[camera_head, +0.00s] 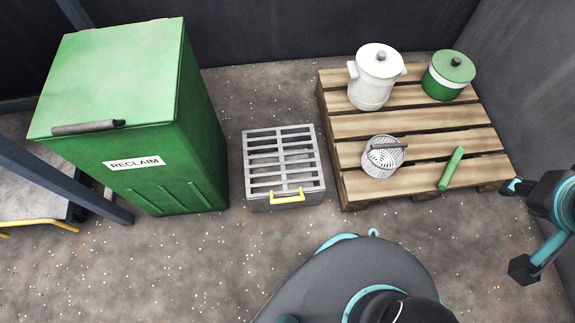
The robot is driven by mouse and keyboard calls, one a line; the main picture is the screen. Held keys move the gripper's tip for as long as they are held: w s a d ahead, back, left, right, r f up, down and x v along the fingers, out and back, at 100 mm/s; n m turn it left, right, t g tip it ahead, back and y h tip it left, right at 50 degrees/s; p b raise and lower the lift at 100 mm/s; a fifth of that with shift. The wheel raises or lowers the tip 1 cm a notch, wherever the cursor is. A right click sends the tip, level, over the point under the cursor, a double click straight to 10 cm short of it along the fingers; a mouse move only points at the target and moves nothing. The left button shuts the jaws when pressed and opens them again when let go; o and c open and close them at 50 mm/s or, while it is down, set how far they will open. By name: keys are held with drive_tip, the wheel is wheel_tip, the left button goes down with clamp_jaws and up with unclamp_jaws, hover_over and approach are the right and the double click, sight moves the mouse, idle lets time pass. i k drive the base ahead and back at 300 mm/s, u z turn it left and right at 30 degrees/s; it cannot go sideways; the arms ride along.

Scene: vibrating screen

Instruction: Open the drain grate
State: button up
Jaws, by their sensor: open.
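The drain grate (280,157) is a grey slatted metal lid. It lies flat and closed on top of a low grey box on the floor, in the middle of the view. A yellow handle (287,197) sits at the box's near side, facing me. My gripper (518,228) is at the right edge of the view, open and empty. It is well to the right of the grate and apart from it. Part of my arm is cut off by the picture's edge.
A tall green RECLAIM bin (118,112) stands close left of the grate. A wooden pallet (352,127) stands close right, bearing a white pot (371,84), a green pot (447,76), a strainer basket (383,160) and a green cylinder (451,168). The floor in front is clear.

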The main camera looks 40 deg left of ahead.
sight(283, 172)
drive_tip(key=u, duration=2.1)
drive_tip(key=k, duration=0.35)
drive_tip(key=u, duration=0.05)
